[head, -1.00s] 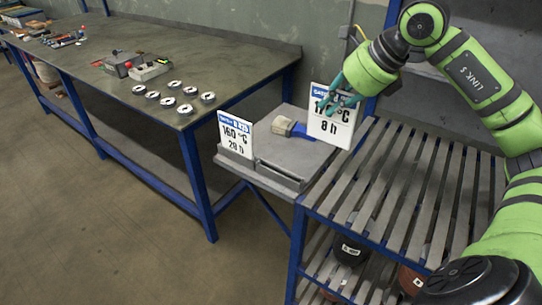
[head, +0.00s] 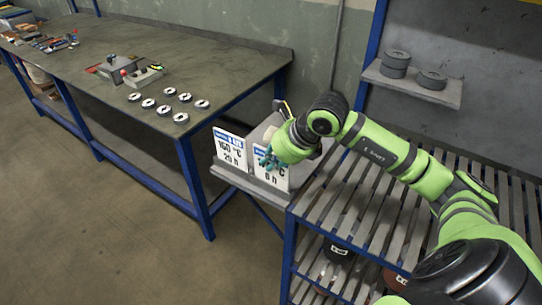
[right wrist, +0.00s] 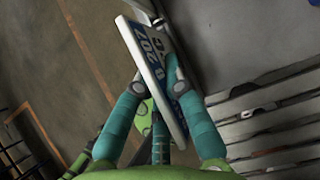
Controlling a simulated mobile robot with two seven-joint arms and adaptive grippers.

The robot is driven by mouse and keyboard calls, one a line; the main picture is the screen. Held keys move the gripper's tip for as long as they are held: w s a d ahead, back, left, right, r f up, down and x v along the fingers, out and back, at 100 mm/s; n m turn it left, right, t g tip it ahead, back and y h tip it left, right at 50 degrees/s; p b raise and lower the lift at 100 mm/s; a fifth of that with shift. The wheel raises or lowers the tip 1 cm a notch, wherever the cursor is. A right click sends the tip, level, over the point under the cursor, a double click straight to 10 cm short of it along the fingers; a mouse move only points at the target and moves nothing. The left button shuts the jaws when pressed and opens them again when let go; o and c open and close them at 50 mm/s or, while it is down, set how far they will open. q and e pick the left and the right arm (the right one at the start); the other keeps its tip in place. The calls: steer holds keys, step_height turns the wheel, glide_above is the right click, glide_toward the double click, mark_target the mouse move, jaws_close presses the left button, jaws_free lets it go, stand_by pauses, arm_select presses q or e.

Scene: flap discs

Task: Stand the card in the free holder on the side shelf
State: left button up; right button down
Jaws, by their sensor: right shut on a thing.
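My right gripper (head: 268,160) is shut on a white card (head: 275,180) with a blue top band and large black print, partly covered by the fingers. In the right wrist view the fingers (right wrist: 162,90) pinch the card (right wrist: 150,48) from both sides. The held card is roughly upright at the front of the grey side shelf (head: 243,184), right beside a second card (head: 230,150) reading 160 °C. I cannot tell whether its lower edge touches the shelf or sits in a holder. The free holder cannot be made out. My left gripper is out of view.
The workbench (head: 95,60) at left carries several flap discs (head: 149,103) and a grey device (head: 112,67). A slatted rack (head: 340,200) stands right of the side shelf, under my right arm. Black discs (head: 396,60) sit on a small wall shelf (head: 410,85).

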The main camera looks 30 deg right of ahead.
steer(key=shift+f, duration=0.2)
steer(key=c, duration=1.3)
jaws_free()
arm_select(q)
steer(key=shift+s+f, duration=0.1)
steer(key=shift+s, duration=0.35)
arm_select(e)
steer(key=shift+r, duration=0.1)
arm_select(q)
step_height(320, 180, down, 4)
steer(key=b, duration=0.4)
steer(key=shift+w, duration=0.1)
arm_select(e)
steer(key=v, duration=1.2)
